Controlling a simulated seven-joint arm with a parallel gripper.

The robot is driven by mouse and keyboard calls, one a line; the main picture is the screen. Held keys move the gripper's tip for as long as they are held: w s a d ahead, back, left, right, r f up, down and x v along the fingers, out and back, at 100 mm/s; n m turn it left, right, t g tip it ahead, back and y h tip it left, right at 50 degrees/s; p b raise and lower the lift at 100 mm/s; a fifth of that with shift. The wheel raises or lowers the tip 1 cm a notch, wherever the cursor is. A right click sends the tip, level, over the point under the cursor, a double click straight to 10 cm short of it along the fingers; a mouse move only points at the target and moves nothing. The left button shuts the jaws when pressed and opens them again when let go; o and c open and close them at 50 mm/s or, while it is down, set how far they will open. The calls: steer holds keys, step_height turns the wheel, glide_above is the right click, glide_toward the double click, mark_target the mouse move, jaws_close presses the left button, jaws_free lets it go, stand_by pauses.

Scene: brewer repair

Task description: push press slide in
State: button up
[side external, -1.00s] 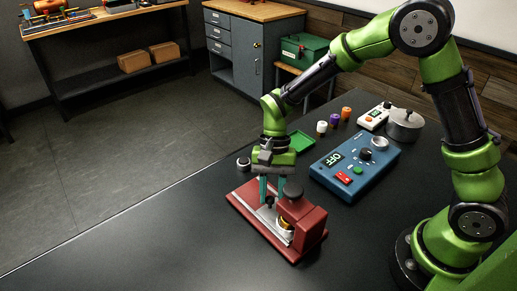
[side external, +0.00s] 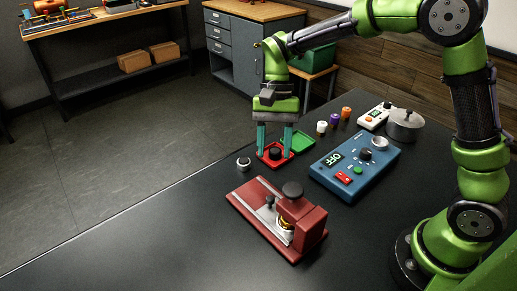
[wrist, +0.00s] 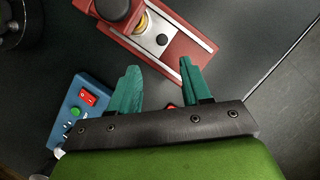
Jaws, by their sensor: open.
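The red press (side external: 250,190) stands on the dark table, with a silver slide track (side external: 258,203) along its base. A small black knob (side external: 270,200) stands on the slide, close to the press head. The press head has a black round top (side external: 292,189), and a gold ring (side external: 285,224) shows in a pale holder under it. In the wrist view the press (wrist: 185,45) is at the top, with the slide knob (wrist: 162,39) visible.
The red tray (side external: 264,160) lies beside a green tray (side external: 303,143). A blue control box (side external: 340,178) reading OFF stands to the right. A small round part (side external: 243,164) is left of the trays.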

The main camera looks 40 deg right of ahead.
steer(key=v, duration=0.5)
steer(key=shift+r, duration=0.2)
